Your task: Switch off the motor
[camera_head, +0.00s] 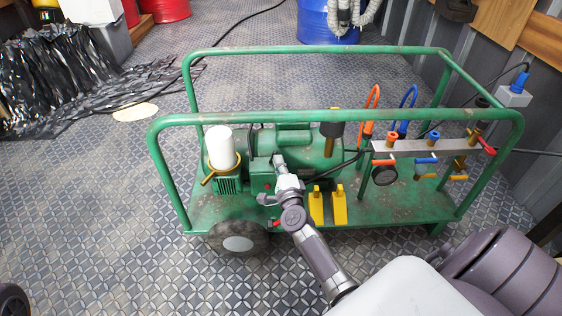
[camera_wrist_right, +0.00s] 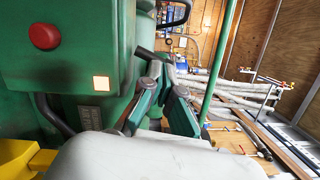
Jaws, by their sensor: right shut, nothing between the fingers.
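The green motor (camera_head: 293,140) sits on a green wheeled cart in the head view. Its green switch box (camera_wrist_right: 75,30) fills the upper left of the right wrist view, with a round red button (camera_wrist_right: 45,36) and a small lit square (camera_wrist_right: 100,83) below it to the right. My right gripper (camera_head: 278,162) is at the front of the motor, beside the switch box. In the wrist view the right gripper (camera_wrist_right: 161,64) shows its fingers together and empty, to the right of the box and apart from the red button. My left gripper is not in view.
The cart's green rail (camera_head: 340,116) runs across in front of the motor and above my right gripper. Yellow pedal-like parts (camera_head: 328,206) and a manifold (camera_head: 425,149) with orange and blue valves are to the right. A blue drum (camera_head: 327,25) stands behind.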

